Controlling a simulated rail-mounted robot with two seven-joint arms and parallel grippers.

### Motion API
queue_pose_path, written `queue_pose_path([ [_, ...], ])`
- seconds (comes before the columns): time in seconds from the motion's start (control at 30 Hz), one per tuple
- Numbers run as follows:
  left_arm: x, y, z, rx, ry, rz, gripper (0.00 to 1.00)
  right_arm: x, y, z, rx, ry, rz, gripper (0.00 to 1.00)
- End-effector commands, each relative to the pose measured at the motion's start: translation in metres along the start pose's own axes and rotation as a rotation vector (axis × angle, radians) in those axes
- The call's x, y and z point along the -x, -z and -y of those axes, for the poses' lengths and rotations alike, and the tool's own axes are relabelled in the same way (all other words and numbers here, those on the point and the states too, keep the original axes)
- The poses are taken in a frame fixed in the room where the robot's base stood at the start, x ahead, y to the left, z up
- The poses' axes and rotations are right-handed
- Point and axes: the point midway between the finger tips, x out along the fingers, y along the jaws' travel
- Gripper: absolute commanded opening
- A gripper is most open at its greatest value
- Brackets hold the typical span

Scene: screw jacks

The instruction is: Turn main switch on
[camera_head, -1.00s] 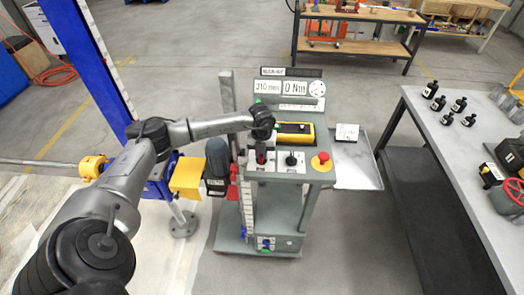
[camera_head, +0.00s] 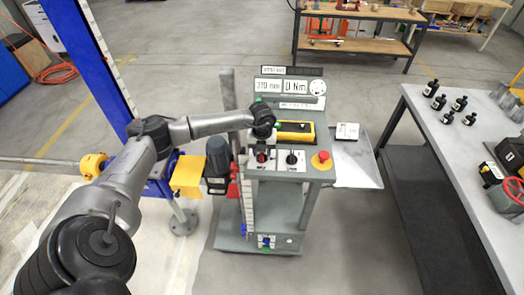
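The control cart's panel (camera_head: 316,174) stands in the middle of the head view. A red and black rotary switch on a light plate (camera_head: 261,157) sits at the panel's left; I take it for the main switch. A black knob (camera_head: 291,159) and a red mushroom button on yellow (camera_head: 322,160) sit to its right. My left arm reaches in from the left. Its gripper (camera_head: 262,143) points down just over the rotary switch. The wrist hides most of the fingers, so I cannot tell their opening or whether they touch it. My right gripper is not in view.
A yellow handheld device (camera_head: 296,132) lies behind the switches, close to my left wrist. A display board (camera_head: 288,88) rises behind it. A side tray (camera_head: 355,170) and a workbench with bottles (camera_head: 440,130) stand to the right. A blue column (camera_head: 85,55) stands left.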

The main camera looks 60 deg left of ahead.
Motion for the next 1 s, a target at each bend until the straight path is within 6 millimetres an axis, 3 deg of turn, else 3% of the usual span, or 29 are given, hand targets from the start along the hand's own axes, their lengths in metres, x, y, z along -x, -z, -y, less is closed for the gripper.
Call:
queue_pose_path([
  [0.37,0.008,0.000,0.000,-0.002,0.001,0.001,0.40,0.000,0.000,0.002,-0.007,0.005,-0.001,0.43],
  [1.0,0.119,0.000,0.000,0.000,0.002,0.002,0.40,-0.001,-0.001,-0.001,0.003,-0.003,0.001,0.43],
])
